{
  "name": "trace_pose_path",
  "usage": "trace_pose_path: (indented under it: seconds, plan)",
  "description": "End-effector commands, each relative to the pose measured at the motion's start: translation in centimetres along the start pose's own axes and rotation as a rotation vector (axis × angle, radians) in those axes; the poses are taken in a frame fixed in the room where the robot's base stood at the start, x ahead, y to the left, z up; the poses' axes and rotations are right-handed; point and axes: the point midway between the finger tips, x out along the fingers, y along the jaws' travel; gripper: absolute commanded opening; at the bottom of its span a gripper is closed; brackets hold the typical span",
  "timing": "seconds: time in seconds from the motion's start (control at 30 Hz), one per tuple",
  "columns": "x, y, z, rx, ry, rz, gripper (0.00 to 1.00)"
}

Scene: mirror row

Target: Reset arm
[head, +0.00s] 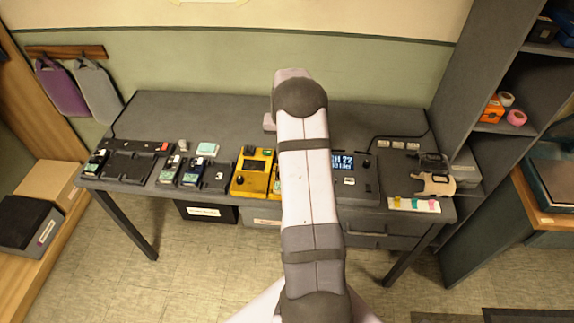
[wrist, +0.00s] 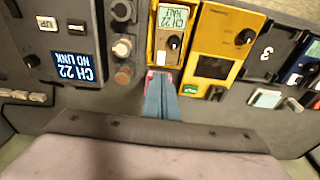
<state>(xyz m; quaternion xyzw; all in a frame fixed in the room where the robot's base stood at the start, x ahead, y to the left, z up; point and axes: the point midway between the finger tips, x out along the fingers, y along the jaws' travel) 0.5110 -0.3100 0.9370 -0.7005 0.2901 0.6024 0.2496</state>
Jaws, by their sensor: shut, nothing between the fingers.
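I cannot tell whether the tips touch anything. In the head view my arm rises through the middle and hides the gripper and part of the desk (head: 190,107). A dark console with a blue screen (head: 341,163) stands right of the arm. In the wrist view its screen (wrist: 73,67) reads "CH 22 NO LINK".
A larger yellow box (head: 252,173) stands left of my arm, with several dark devices further left. A white strip with coloured tabs (head: 414,205) lies at the desk's right front. A tall grey shelf (head: 470,110) stands at the right. The desk's back left is clear.

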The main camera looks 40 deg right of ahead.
Motion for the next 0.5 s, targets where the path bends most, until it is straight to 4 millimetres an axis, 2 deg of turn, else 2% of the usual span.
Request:
trace_pose_path:
  seconds: [0.13, 0.5]
  plan:
    - [-0.91, 0.0, -0.12, 0.0, 0.0, 0.0, 0.0]
    - [-0.94, 0.0, -0.14, 0.0, 0.0, 0.0, 0.0]
